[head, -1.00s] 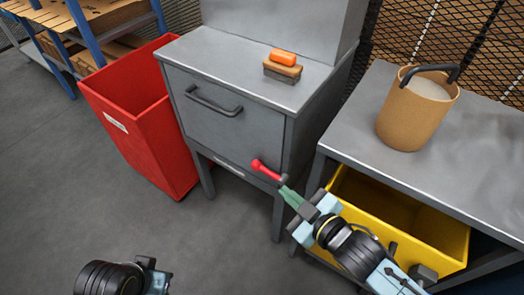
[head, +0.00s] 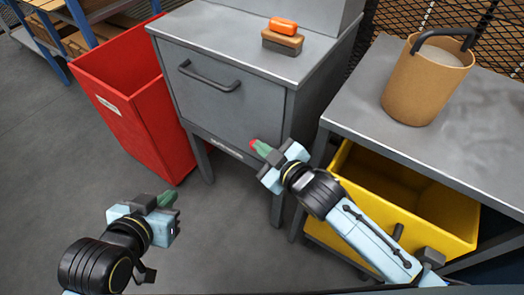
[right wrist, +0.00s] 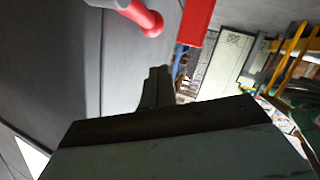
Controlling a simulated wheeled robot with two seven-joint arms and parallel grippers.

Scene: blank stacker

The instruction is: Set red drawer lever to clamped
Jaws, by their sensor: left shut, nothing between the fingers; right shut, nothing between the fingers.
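The red lever (head: 256,146) sits at the lower right corner of the grey drawer front (head: 225,105). In the head view only its red end shows; my right gripper hides the rest. In the right wrist view the rounded red grip (right wrist: 147,20) and its pale shaft show at the top, apart from the dark finger (right wrist: 157,88). My right gripper (head: 268,154) is shut and empty, with its green fingertips close to the lever; contact cannot be told. My left gripper (head: 168,199) is shut and empty over the floor, well away from the drawer.
A red bin (head: 128,110) stands left of the grey cabinet. An orange-topped brush (head: 283,38) lies on the cabinet top. At right is a grey table (head: 365,110) with a tan bucket (head: 425,85) on it and a yellow bin (head: 455,235) below, near my right arm.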

